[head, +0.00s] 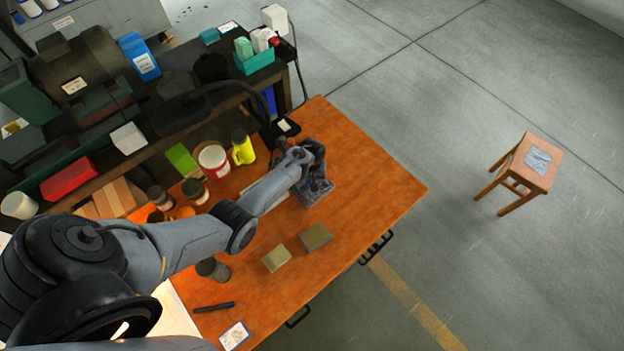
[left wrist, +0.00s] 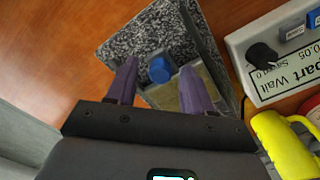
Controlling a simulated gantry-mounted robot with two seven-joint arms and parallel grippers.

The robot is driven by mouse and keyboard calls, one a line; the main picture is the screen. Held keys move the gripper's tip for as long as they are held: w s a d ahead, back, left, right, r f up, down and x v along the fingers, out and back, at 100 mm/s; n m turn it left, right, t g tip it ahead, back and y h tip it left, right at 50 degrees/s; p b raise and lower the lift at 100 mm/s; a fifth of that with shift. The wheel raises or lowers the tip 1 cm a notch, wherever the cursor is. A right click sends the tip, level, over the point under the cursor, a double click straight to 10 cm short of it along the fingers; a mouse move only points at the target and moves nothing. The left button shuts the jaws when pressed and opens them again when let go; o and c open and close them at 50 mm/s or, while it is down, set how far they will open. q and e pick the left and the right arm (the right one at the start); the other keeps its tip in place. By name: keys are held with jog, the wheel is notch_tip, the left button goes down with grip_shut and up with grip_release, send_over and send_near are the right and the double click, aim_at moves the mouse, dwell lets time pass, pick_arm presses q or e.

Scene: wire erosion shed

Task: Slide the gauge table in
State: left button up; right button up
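A grey speckled stone plate with raised metal sides, which I take to be the gauge table, stands on the orange bench (head: 375,195). The plate (head: 318,194) is partly hidden by my left arm in the head view. My right gripper is in neither view.
A grey control box (left wrist: 270,60) and a yellow container (left wrist: 283,143) are close on the right in the wrist view. Two small blocks (head: 276,258) (head: 316,236) and a black pen-like tool (head: 214,307) lie on the bench. A wooden stool (head: 535,165) stands apart right.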

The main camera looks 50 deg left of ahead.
pick_arm(q)
jog(key=shift+r, duration=0.65)
notch_tip(320, 180, up, 10)
jog(key=p, duration=0.2)
jog(key=shift+f, duration=0.25)
